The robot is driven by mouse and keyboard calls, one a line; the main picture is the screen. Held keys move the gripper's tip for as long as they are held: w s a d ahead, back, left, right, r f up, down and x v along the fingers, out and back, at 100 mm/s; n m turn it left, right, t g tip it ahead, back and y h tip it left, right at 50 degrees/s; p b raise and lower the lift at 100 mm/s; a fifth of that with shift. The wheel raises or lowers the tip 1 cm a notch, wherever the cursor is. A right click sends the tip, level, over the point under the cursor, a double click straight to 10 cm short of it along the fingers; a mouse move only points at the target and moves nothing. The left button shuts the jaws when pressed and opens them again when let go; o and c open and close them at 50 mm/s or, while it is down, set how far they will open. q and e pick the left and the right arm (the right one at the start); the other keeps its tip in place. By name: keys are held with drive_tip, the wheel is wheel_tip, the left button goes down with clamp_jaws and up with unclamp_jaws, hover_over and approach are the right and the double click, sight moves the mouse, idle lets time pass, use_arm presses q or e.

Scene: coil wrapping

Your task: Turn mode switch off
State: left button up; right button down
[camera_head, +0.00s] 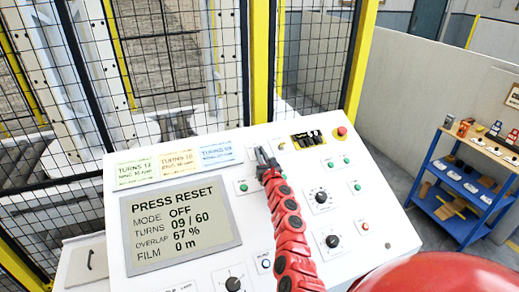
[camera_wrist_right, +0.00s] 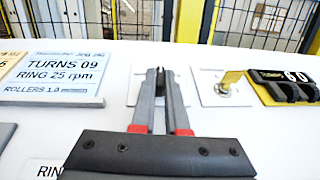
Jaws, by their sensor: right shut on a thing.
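The white control panel (camera_head: 382,225) has a grey display (camera_head: 182,222) reading PRESS RESET, MODE OFF, TURNS 09 / 60, OVERLAP 67 %, FILM 0 m. My right gripper (camera_head: 264,158) reaches the panel's upper middle, right of the paper notes. In the right wrist view, its fingers close on a small dark switch knob (camera_wrist_right: 160,74) in front of a light grey plate (camera_wrist_right: 134,92). I take this for the mode switch; its label is hidden. The fingers cover most of the knob, so its exact angle cannot be told. My left gripper is not in view.
A red button (camera_head: 341,131), dark knobs (camera_head: 321,197) and green buttons share the panel. Mesh fencing stands behind; a blue shelf (camera_head: 465,190) stands right.

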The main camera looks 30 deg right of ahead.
drive_tip(key=shift+f+n+y, duration=0.1)
drive_tip(key=shift+n+y, duration=0.6)
drive_tip(key=shift+y, duration=0.1)
drive_tip(key=c, duration=0.9)
unclamp_jaws()
drive_tip(key=shift+s+p, duration=0.4)
drive_tip(key=shift+s, duration=0.05)
drive_tip(key=shift+p+v, duration=0.6)
drive_tip(key=shift+v, duration=0.4)
drive_tip(key=b+v, duration=0.1)
drive_tip(key=v, duration=0.4)
drive_tip(key=b+v, duration=0.1)
drive_tip(key=v, duration=0.3)
drive_tip(key=b+v, duration=0.1)
drive_tip(key=v, duration=0.4)
drive_tip(key=shift+s+a+f, duration=0.15)
drive_tip(key=shift+s+f, duration=0.1)
drive_tip(key=shift+f, duration=0.15)
